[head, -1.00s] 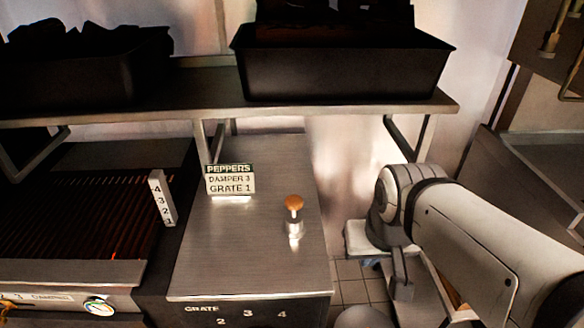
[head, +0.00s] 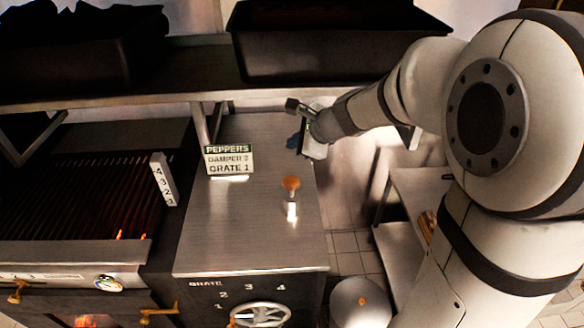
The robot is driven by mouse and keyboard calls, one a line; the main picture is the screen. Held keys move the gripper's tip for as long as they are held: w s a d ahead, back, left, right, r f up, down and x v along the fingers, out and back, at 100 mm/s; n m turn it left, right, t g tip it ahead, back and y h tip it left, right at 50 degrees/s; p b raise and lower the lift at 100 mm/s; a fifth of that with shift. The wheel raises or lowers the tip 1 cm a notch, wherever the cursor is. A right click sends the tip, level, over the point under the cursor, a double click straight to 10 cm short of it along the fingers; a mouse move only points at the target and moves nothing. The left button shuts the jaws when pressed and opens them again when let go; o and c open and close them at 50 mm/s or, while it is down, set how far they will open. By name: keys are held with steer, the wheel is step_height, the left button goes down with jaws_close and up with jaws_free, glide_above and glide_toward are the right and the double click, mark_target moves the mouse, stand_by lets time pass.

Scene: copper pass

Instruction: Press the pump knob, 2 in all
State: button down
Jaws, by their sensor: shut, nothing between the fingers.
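The pump knob (head: 291,183) is a small orange-brown cap on a short bright metal stem, standing on the steel counter (head: 240,237) right of its middle. My gripper (head: 299,141) is above the far right part of the counter, beyond the knob and apart from it. Its fingers are small and dark here, and they look shut with nothing held. My arm reaches in from the right side of the picture.
A sign (head: 229,160) reading PEPPERS, DAMPER, GRATE 1 stands left of the knob. A shelf (head: 180,98) with dark bins (head: 330,55) runs behind. A grill (head: 80,200) lies left. A wheel (head: 262,315) is on the counter front. The counter's near part is clear.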

mark_target(294, 181)
stand_by(0.3)
step_height(294, 181, down, 9)
steer(key=b, duration=0.8)
steer(key=shift+r, duration=0.1)
stand_by(1.6)
steer(key=shift+f+b, duration=0.4)
steer(key=shift+b, duration=0.05)
steer(key=shift+s+f+b, duration=0.1)
steer(key=shift+f+b, duration=1.6)
stand_by(1.3)
steer(key=shift+r, duration=0.15)
steer(key=shift+r+p, duration=1.8)
steer(key=shift+r, duration=0.15)
